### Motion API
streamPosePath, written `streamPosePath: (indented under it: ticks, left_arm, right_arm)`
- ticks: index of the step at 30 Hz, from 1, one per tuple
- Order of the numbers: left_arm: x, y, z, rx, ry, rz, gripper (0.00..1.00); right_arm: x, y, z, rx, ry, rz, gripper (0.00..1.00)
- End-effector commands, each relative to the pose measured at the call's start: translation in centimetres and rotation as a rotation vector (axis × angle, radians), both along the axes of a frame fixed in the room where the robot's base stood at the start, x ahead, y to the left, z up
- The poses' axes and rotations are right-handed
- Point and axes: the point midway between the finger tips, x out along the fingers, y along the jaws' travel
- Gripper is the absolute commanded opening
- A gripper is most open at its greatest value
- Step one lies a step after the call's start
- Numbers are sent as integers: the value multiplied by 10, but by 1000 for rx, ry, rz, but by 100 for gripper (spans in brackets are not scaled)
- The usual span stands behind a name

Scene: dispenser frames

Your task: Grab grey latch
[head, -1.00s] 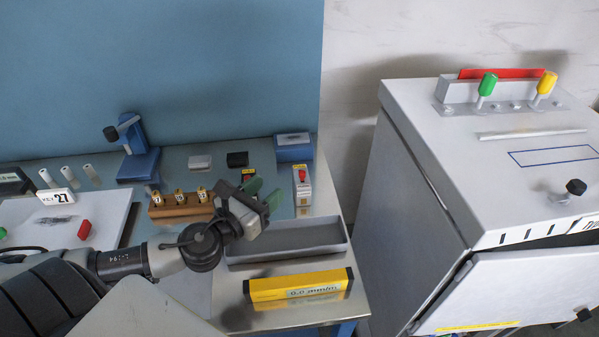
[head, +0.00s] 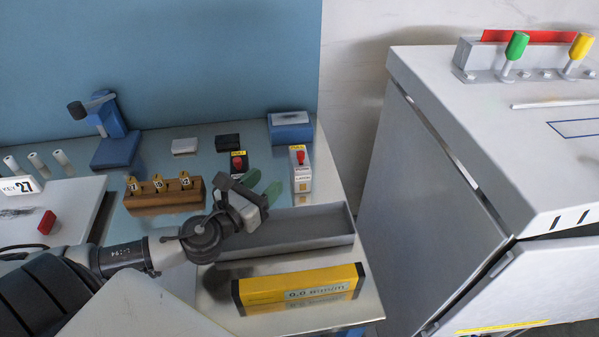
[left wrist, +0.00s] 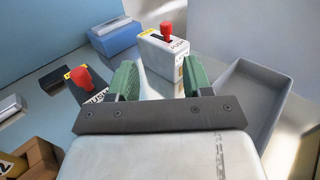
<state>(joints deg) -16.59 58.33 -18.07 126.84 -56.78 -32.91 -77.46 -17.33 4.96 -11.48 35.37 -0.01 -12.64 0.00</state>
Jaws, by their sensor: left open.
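A light grey box with a red knob (head: 301,179), which seems to be the grey latch, stands upright near the right side of the bench. A similar black unit with a red knob (head: 238,165) stands to its left. My left gripper (head: 261,187), with green finger pads, is open and empty, left of and nearer than the grey box. In the left wrist view the grey box (left wrist: 164,58) shows beyond and between the open fingers (left wrist: 158,80), not touching them. The black unit (left wrist: 91,92) is left of the left finger. My right gripper is not in view.
A grey open tray (head: 300,236) lies right of and below the gripper, with a yellow gauge block (head: 300,288) in front. A wooden holder (head: 160,200) with several tagged pieces is to the left. A blue box (head: 290,128) stands behind. A large cabinet (head: 440,140) stands right of the bench.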

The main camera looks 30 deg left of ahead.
Motion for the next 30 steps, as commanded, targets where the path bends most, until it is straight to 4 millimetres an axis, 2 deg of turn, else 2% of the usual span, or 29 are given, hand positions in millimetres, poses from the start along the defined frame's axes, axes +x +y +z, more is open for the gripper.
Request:
streamPosePath:
  ticks: [9,17,25,30]
  left_arm:
    - [39,-6,4,-1,-4,1,50]
    - [53,-9,3,-1,-2,0,50]
    - [87,-21,3,0,-3,1,50]
    - [98,-22,1,0,0,-1,50]
  right_arm:
    - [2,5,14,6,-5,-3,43]
    - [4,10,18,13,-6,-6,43]
    - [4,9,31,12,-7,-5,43]
    - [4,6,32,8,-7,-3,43]
